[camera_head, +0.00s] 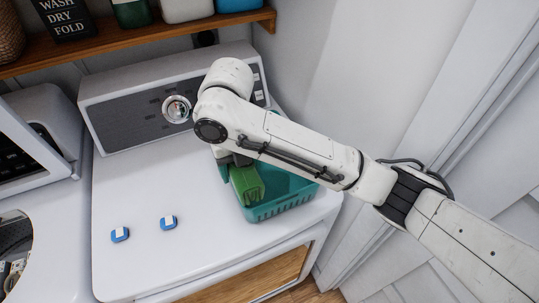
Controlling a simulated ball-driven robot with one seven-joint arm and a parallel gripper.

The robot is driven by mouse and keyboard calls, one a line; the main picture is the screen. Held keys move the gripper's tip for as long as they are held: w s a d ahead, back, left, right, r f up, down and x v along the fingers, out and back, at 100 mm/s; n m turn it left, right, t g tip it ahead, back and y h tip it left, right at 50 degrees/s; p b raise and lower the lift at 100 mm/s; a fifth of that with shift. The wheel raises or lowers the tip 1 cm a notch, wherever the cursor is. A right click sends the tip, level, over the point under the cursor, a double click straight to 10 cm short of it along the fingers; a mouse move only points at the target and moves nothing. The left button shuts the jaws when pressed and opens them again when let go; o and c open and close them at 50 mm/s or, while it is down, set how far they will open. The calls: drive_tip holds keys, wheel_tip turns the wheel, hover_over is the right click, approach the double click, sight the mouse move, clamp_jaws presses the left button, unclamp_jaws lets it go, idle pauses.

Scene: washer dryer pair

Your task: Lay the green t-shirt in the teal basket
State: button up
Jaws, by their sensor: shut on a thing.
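The green t-shirt (247,185) shows as a folded green bundle below my gripper (240,164). My gripper is shut on the t-shirt, at the left part of the teal basket (283,208). The basket stands on the white machine top near its right front corner. My arm crosses above the basket and hides much of its back and inside. The lower part of the t-shirt overlaps the basket's left end in the picture. I cannot tell whether it touches the basket floor.
Two small blue-and-white items (120,234) (168,222) lie on the machine top (190,260) to the left. A control panel (135,115) with a dial rises behind. A wooden shelf (150,42) with bottles hangs above. A wall (345,70) stands close on the right.

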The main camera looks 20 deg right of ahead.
drive_tip(key=w+d+f+b, duration=0.1)
drive_tip(key=w+d+f, duration=0.1)
drive_tip(key=w, duration=0.1)
drive_tip(key=w+d+f+b, duration=0.2)
drive_tip(key=w+d+f, duration=0.1)
drive_tip(key=w+d+f+b, duration=0.2)
drive_tip(key=w+d+f, duration=0.1)
drive_tip(key=w, duration=0.1)
drive_tip(key=shift+d+f, duration=0.1)
drive_tip(key=shift+f, duration=0.1)
drive_tip(key=shift+w+d+f, duration=0.35)
drive_tip(key=shift+w+f, duration=0.05)
drive_tip(key=shift+f, duration=0.3)
drive_tip(key=shift+f+p, duration=0.65)
drive_tip(key=shift+f, duration=0.9)
drive_tip(key=shift+f, duration=0.1)
drive_tip(key=o, duration=1.1)
drive_tip(key=shift+o, duration=0.2)
